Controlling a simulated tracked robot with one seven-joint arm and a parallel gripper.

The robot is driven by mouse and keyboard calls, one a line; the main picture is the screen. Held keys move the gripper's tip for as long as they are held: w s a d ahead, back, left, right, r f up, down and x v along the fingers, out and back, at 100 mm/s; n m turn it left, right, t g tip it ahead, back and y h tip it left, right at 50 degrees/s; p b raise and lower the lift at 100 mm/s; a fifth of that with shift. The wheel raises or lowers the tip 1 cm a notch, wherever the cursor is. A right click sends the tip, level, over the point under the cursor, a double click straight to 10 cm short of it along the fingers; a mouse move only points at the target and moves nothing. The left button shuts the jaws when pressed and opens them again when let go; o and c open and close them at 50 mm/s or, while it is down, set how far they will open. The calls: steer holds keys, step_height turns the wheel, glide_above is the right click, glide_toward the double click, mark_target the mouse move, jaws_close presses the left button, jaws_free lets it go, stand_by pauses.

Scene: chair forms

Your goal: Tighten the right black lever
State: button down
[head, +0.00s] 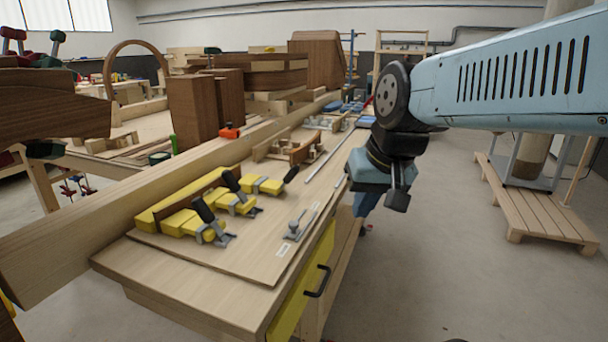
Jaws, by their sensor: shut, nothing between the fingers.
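A yellow chair form (205,205) with metal toggle clamps lies on the wooden workbench. Three black levers stick up from the clamps. The right black lever (291,174) slants up to the right from its metal clamp (265,186). The middle lever (231,181) and the left lever (204,210) slant up to the left. My gripper (366,210) hangs beyond the bench's right edge, to the right of the right lever and apart from it. It is shut and empty, though its fingertips are small and hard to make out.
Several tools and wooden parts lie farther back, near an orange item (229,131). A long beam (100,222) borders the left side.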

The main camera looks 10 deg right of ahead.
steer(key=w+a+f+m+g+y, duration=0.1)
steer(key=w+f+m+y, duration=0.25)
steer(key=w+m, duration=0.3)
steer(key=w+f+m+g+y, duration=0.1)
steer(key=w+f+m+y, duration=0.1)
steer(key=w+m+y, duration=0.4)
steer(key=w+d+f+m+t+y, duration=0.1)
steer(key=w+d+f+m+t, duration=0.2)
steer(key=w+d+m, duration=0.4)
steer(key=w+d+f+m+t+y, duration=0.2)
steer(key=w+d+m+t, duration=0.25)
steer(key=w, duration=0.45)
glide_toward(289, 179)
steer(key=w, duration=0.1)
steer(key=w+a, duration=0.1)
steer(key=shift+w+r+g, duration=0.2)
steer(key=shift+w+g, duration=0.05)
steer(key=shift+g, duration=0.1)
steer(key=shift+w+a+r, duration=0.4)
